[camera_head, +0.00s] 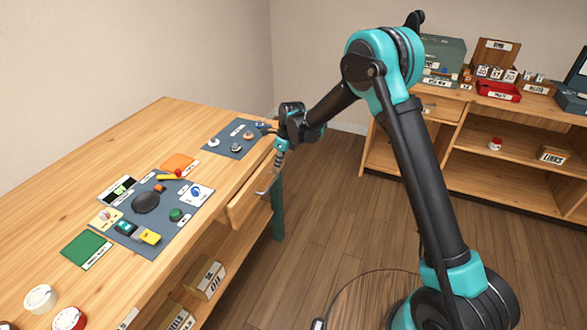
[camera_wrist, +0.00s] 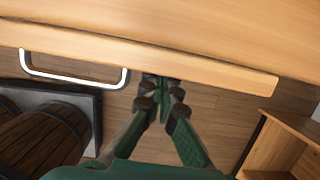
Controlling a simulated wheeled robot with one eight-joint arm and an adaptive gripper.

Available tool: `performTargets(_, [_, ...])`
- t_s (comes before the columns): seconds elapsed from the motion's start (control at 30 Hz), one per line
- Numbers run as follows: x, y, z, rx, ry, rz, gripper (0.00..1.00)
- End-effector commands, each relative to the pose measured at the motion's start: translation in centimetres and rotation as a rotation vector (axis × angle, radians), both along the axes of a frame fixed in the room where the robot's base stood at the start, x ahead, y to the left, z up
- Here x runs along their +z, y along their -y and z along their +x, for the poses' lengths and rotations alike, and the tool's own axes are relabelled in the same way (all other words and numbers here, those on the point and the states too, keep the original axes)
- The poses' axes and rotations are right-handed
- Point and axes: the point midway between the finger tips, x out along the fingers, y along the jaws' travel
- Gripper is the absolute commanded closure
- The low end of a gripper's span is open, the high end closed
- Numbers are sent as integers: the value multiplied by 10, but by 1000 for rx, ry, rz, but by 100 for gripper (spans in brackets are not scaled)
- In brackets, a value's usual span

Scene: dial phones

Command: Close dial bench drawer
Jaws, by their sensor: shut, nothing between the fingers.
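The dial bench (camera_head: 130,140) is a long wooden bench on the left of the head view. Its drawer (camera_head: 246,203) has a pale wooden front on the bench's right side and seems to stand out a little past the top's edge. A pale metal handle (camera_head: 268,184) is on that front. In the wrist view the drawer front (camera_wrist: 200,66) crosses the picture, with the handle (camera_wrist: 75,80) at left. My gripper (camera_head: 277,163) points down beside the drawer's far end. In the wrist view my gripper (camera_wrist: 160,84) is shut and empty, close to the front, right of the handle.
A mat with dials and small parts (camera_head: 155,215) and a smaller mat (camera_head: 235,138) lie on the bench top. Cartons (camera_head: 205,277) stand on the shelf below. A green bench leg (camera_head: 278,205) is near my gripper. A wooden shelf unit (camera_head: 500,150) stands right; the floor between is clear.

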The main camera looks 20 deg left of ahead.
Motion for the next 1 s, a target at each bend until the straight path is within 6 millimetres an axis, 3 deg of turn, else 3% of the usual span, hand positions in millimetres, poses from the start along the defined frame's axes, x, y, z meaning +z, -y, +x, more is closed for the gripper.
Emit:
performTargets(0.13, [0,-20,2,2,0,0,100])
performTargets(0.4, [0,-34,3,1,0,1,100])
performTargets(0.83, [1,-37,3,2,1,7,100])
performTargets(1.0, [1,-24,10,0,0,6,100])
